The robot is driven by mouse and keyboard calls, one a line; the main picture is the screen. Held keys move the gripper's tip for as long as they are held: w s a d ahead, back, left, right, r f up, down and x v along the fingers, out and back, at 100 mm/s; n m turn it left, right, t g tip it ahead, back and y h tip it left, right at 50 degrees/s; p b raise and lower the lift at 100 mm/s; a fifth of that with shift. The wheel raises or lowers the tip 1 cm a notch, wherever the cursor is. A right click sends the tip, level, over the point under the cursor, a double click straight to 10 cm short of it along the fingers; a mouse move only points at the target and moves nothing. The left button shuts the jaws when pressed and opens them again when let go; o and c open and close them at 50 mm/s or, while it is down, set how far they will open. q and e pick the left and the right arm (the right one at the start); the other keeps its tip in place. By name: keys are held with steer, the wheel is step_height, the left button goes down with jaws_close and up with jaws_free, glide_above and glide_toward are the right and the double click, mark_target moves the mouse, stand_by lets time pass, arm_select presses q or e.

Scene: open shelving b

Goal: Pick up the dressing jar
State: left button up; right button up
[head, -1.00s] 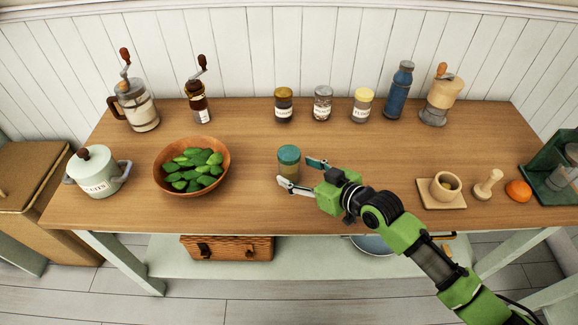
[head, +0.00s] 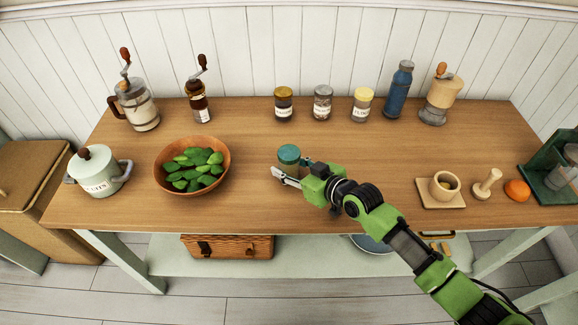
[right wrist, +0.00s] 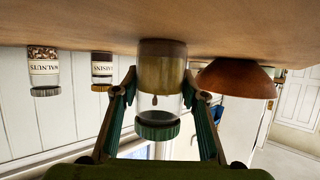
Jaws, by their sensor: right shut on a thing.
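The dressing jar (head: 288,158) is a small glass jar with a teal lid, standing upright on the wooden table near its front middle. My right gripper (head: 289,174) has a finger on either side of the jar and is shut on it. In the right wrist view, which is upside down, the jar (right wrist: 161,85) shows its clear glass, yellowish-brown contents and ribbed green lid between the two fingers (right wrist: 160,112). The jar's base appears to be at the table surface. In the head view the fingers hide part of the jar's lower body. My left gripper is not in view.
A wooden bowl of green leaves (head: 224,178) stands left of the jar. Several labelled jars (head: 322,103) line the back. A mortar on a board (head: 441,202), a pestle (head: 487,184) and an orange (head: 517,190) are at right. Table between the bowl and jar is clear.

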mark_target(296, 161)
steer(key=shift+r, duration=0.15)
steer(key=shift+r, duration=0.45)
step_height(296, 161, up, 3)
steer(key=shift+s+f+b, duration=0.15)
steer(key=shift+b, duration=0.15)
steer(key=s+d+r+p, duration=0.2)
steer(key=s+r+p, duration=0.3)
steer(key=s+r, duration=0.8)
steer(key=shift+s+r, duration=0.3)
steer(key=shift+r, duration=0.35)
